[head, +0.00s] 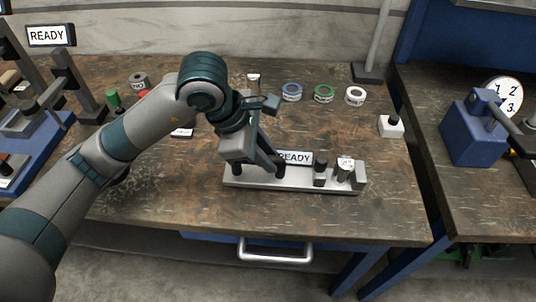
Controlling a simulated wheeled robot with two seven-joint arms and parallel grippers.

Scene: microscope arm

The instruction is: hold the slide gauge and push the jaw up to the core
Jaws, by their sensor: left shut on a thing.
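The slide gauge (300,182), a long light-grey base, lies near the front edge of the wooden table. A small "READY" sign (297,158) stands on it or just behind it. My left gripper (279,168) points down over the left half of the gauge and is shut on a dark upright piece there; its fingers partly hide that piece. To the right stand a dark post (320,170) that may be the jaw and a small labelled cylinder (345,168) that looks like the core. I cannot tell whether post and cylinder touch. My right gripper is not in view.
A white block with a black knob (391,126) stands at the right. A blue vise-like device (474,128) is on the right bench. The table between the gauge and rolls is mostly free.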

